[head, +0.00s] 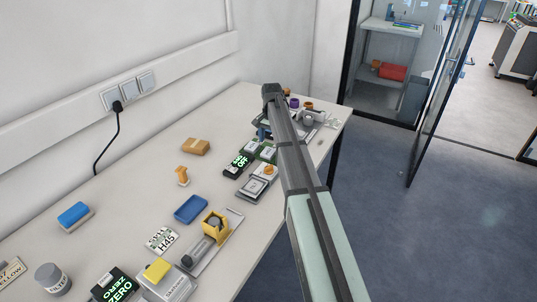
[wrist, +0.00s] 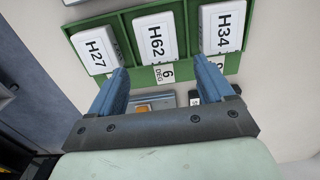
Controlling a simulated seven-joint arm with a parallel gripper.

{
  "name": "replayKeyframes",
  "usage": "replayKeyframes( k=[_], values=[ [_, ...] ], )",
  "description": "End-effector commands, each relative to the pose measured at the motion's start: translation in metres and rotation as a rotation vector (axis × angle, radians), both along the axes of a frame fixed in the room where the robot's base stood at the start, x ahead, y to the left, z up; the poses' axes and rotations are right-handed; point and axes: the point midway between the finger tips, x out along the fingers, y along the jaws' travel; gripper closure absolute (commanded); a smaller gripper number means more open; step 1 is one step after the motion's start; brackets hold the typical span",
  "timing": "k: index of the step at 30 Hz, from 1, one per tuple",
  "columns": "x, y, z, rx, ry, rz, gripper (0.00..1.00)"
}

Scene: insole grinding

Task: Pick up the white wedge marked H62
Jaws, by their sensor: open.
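In the wrist view, the white wedge marked H62 (wrist: 156,38) lies in the middle compartment of a green tray (wrist: 188,70). The white wedge H27 (wrist: 95,50) is to its left and the white wedge H34 (wrist: 222,27) to its right, each in its own compartment. My gripper (wrist: 160,75) is open and empty. Its two blue fingers are spread wide, and in the picture their tips lie below H62, towards either side of it. I cannot tell how far above the tray they are.
A 6 DEG label (wrist: 165,73) sits on the tray's near edge. In the head view, the table holds a blue tray (head: 191,209), a yellow fixture (head: 215,227), a brown box (head: 195,146) and a blue block (head: 73,214). Bare tabletop lies along the wall.

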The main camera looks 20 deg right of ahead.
Motion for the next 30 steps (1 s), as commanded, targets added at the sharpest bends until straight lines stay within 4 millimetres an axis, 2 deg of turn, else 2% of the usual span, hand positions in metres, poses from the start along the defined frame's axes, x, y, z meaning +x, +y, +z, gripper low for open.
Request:
replayKeyframes(
  k=[3, 6, 14, 30],
  values=[
    [-0.001, 0.001, -0.018, 0.001, 0.002, 0.000, 0.19],
    [-0.001, 0.001, -0.028, 0.000, 0.001, 0.000, 0.19],
    [0.000, 0.001, -0.032, 0.000, 0.000, 0.000, 0.19],
    [0.000, 0.001, -0.032, 0.000, 0.000, 0.000, 0.70]
  ],
)
